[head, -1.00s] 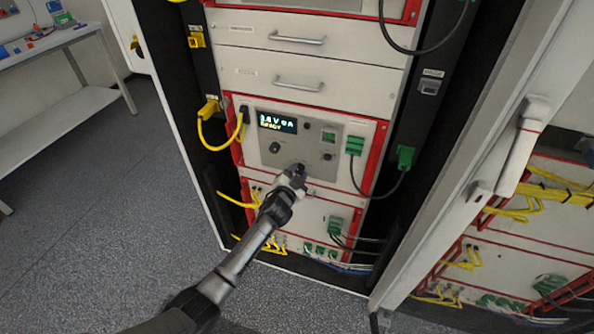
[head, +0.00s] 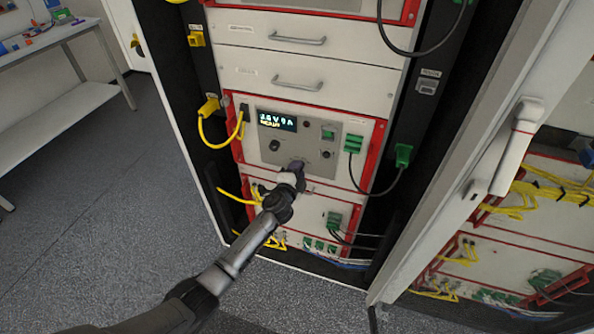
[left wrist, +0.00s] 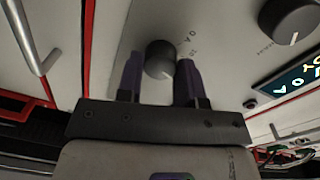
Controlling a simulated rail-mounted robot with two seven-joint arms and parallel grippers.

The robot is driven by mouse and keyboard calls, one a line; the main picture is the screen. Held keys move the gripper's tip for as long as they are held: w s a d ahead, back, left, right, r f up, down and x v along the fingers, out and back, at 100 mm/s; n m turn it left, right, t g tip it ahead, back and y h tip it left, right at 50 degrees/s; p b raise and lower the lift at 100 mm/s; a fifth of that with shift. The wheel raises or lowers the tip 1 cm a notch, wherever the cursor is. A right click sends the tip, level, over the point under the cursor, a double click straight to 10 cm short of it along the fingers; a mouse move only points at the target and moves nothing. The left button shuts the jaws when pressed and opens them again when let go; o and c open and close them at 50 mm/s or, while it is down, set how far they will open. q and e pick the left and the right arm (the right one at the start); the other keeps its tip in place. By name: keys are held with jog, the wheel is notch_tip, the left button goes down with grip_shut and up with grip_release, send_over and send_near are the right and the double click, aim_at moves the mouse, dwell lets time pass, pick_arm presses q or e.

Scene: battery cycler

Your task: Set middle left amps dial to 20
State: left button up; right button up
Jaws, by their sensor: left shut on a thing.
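The device panel (head: 318,143) in the rack has a small lit display (head: 277,121) whose small text is hard to read, ending in what looks like 0 A. A dark dial (head: 273,146) sits below the display. My left gripper (head: 298,165) is at the lower middle of the panel. In the left wrist view its two purple-dark fingers (left wrist: 160,78) are around a round dark dial (left wrist: 160,58) and shut on it. A second dial (left wrist: 289,18) with a pointer mark shows beside the display (left wrist: 290,82). The gripped dial's pointer is not clear. My right gripper is not in view.
Yellow cables (head: 202,133) hang at the panel's left and green plugs (head: 352,143) with a dark cable at its right. Drawers with handles (head: 297,84) sit above. An open rack door (head: 470,160) stands at the right. The floor at the left is clear.

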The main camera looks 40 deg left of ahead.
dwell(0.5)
pick_arm(q)
jog(key=o, duration=0.9)
jog(key=shift+o, duration=0.2)
jog(key=p+v, duration=0.3)
jog(key=v, duration=1)
jog(key=shift+s+d+p, duration=0.15)
jog(key=shift+s+p, duration=0.15)
jog(key=shift+s, duration=0.1)
